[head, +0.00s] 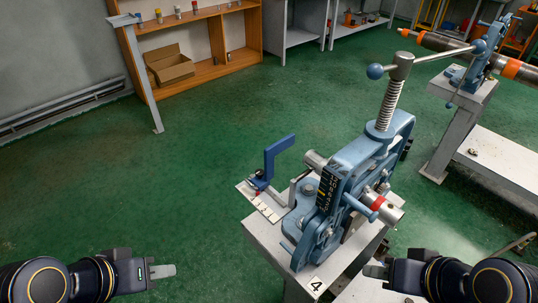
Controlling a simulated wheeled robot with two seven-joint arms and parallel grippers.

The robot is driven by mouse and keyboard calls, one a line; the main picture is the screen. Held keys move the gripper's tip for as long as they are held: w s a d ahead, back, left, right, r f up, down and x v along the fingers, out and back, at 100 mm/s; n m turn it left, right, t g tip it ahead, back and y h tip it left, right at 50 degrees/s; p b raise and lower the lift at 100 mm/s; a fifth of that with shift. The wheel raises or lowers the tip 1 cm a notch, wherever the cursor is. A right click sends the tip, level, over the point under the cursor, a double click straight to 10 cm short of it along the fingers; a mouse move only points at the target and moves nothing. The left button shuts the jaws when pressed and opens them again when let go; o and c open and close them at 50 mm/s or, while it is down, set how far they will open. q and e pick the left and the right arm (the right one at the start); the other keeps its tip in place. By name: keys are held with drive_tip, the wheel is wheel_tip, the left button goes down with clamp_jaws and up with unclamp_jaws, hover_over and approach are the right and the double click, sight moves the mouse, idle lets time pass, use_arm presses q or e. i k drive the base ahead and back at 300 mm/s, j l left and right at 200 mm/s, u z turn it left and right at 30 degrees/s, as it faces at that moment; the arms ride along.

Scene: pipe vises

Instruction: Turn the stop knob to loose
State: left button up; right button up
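A blue pipe vise (357,158) stands on a grey pedestal (262,232), with a short metal pipe (393,212) through it. A dark plate with light lettering (328,190) is on its front; the words are too small to read surely. A small blue handle with a red collar (366,209) sticks out beside the plate. Left of the vise is a blue L-shaped stop (271,162) with a small red part at its base. I cannot tell which part is the stop knob. My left gripper (162,271) and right gripper (376,271) are apart from the vise, seen side-on, and hold nothing visible.
A screw with a ball-ended bar (426,59) rises above the vise. A second vise with a long pipe (495,66) stands on a pedestal at the back right. A wooden shelf (205,68) with a cardboard box (169,66) is at the back. Green floor at left is clear.

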sight(260, 173)
drive_tip(key=i+j+u, duration=0.35)
drive_tip(key=i+j, duration=0.35)
